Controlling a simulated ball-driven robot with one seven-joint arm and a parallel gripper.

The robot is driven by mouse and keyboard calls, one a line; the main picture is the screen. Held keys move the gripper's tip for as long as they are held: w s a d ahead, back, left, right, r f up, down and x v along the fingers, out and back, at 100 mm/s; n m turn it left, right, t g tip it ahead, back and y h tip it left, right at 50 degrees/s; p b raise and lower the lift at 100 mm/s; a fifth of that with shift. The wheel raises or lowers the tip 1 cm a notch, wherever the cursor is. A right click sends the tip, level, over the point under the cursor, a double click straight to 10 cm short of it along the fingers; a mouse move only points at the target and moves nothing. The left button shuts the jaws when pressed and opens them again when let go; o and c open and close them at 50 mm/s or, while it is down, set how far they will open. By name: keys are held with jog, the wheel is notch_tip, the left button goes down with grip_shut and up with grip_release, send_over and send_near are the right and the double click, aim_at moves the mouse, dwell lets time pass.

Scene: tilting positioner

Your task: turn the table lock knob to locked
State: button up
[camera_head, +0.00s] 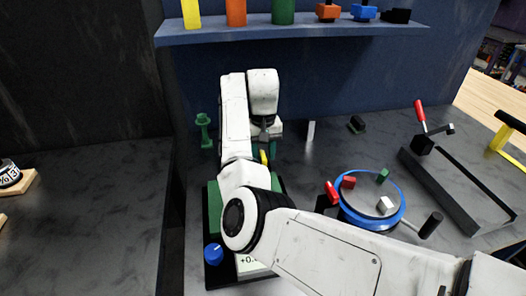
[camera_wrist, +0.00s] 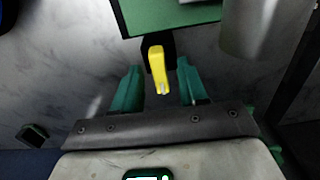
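A yellow lever-shaped knob (camera_wrist: 158,70) on a black mount shows in the wrist view, at the edge of a green plate (camera_wrist: 170,16). A bit of the yellow knob (camera_head: 263,157) also shows in the head view. My gripper (camera_wrist: 159,80) is open. Its teal fingers stand on either side of the yellow knob, with a visible gap on each side. In the head view my gripper (camera_head: 264,147) is partly hidden by my arm. The positioner (camera_head: 213,212) has a green top, a blue knob (camera_head: 213,254) and a partly covered display. I see no readable lock marking.
A blue-rimmed round tray (camera_head: 346,212) with small blocks stands right of my arm, near a red-handled lever (camera_head: 420,112). A green stand (camera_head: 204,131) and a white upright block (camera_head: 311,131) are near the back wall. A shelf (camera_head: 300,33) hangs above.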

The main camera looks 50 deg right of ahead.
grip_shut()
jog(key=shift+r+m, duration=0.1)
jog(key=shift+m, duration=0.2)
jog(key=m+p, duration=0.2)
jog(key=shift+r+m, duration=0.1)
jog(key=shift+m, duration=0.3)
jog(key=m+p, duration=0.2)
jog(key=m, duration=0.3)
jog(key=shift+p, duration=0.35)
jog(key=m, duration=0.4)
jog(key=shift+m+p, duration=0.4)
jog(key=m, duration=0.4)
jog(key=shift+m, duration=0.3)
grip_release()
